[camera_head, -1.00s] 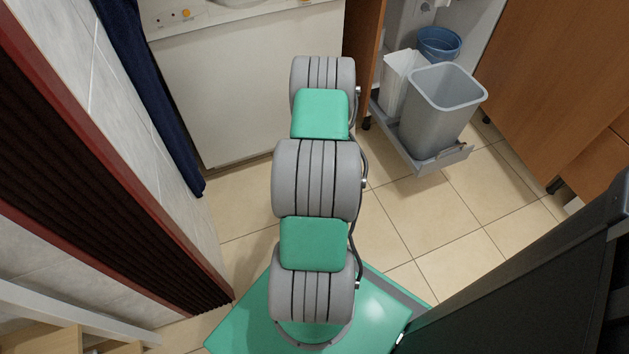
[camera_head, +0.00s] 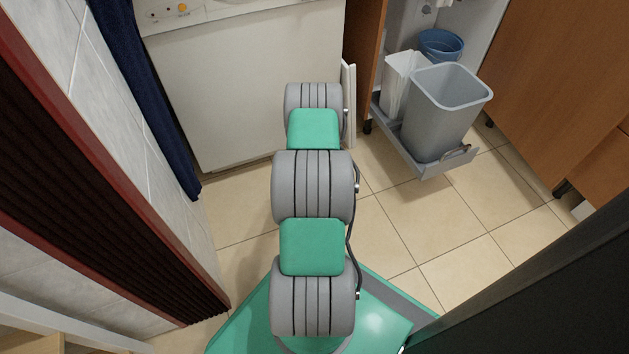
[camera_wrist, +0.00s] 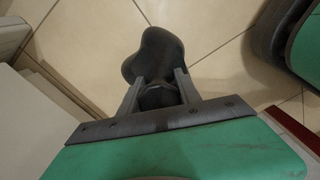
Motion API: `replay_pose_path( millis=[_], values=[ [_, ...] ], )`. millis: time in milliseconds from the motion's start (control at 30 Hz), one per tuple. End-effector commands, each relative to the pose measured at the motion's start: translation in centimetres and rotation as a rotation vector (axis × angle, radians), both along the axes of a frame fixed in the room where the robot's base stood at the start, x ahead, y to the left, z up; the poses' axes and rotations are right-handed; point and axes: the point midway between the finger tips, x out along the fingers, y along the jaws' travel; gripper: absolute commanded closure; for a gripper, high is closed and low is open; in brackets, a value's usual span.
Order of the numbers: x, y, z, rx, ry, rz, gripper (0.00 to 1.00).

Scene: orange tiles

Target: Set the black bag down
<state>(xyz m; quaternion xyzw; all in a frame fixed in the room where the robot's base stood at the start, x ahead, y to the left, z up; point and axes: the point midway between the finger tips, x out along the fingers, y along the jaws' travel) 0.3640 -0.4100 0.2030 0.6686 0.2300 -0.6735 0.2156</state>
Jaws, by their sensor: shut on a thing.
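The black bag (camera_wrist: 153,55) shows in the wrist view as a dark, rounded shape, with tiled floor behind it. My gripper (camera_wrist: 160,88) is shut on the near end of the bag, and its two fingers lie on either side of it. The bag's far part spreads out beyond the fingertips. I cannot tell how far it is above the floor. In the head view my own arm hides the gripper and the bag.
A grey bin (camera_head: 443,112) stands on a pulled-out rack at right, with a blue bucket (camera_head: 440,45) behind. A white appliance (camera_head: 245,90) stands ahead. A dark panel (camera_head: 540,290) is close at right. Tiled floor (camera_head: 410,220) is clear right of my arm.

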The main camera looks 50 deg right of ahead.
Motion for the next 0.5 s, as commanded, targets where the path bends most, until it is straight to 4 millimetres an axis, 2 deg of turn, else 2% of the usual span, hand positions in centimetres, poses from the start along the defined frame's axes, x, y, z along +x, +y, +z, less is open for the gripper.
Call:
replay_pose_path(
  millis=[67,100,333,500],
  values=[
    [0.04,-0.06,-0.35,-0.001,-0.001,0.0,1.0],
    [-0.03,0.02,-0.27,0.001,0.001,0.0,0.57],
    [-0.04,0.04,-0.3,0.001,0.001,0.0,0.39],
    [-0.06,0.06,-0.32,0.001,0.001,0.0,0.39]
  ],
)
